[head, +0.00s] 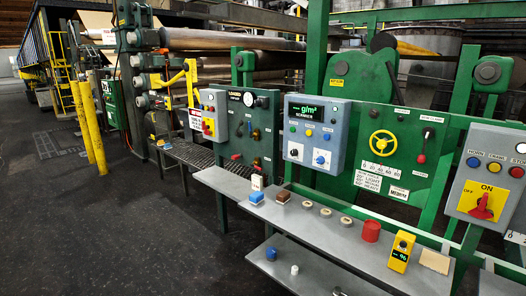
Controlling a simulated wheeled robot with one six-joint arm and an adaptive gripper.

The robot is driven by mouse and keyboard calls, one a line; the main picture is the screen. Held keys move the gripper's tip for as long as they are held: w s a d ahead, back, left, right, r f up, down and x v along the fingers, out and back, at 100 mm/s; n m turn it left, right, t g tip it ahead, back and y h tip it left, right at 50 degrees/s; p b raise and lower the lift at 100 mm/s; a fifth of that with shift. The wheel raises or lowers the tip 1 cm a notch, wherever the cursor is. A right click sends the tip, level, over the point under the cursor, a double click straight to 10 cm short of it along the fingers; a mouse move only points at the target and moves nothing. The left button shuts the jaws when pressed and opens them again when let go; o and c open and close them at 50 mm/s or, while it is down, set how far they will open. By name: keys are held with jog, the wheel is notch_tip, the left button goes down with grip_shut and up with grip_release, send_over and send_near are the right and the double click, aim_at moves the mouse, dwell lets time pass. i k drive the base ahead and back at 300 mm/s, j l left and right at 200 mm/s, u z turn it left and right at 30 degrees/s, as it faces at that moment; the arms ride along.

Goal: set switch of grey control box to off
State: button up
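My gripper is not in view.
A grey shelf (318,233) runs below the panels, holding a blue block (257,197), a red cylinder (371,231) and a yellow meter (401,252). A scanner box (315,133) and yellow handwheel (382,143) are on green panels. Dark floor at left is open beyond yellow posts (95,128).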

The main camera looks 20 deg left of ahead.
aim_at(206, 133)
jog(key=i+j+u, duration=0.8)
jog(key=i+u, duration=0.3)
jog(key=i+j+u, duration=0.1)
jog(key=i, duration=0.75)
jog(key=i+j, duration=0.15)
jog(key=i, duration=0.65)
jog(key=i+j+z, duration=0.3)
jog(key=i+z, duration=0.15)
jog(key=i, duration=0.25)
jog(key=i+j+z, duration=0.4)
jog(key=i+j, duration=0.2)
jog(key=i, duration=0.05)
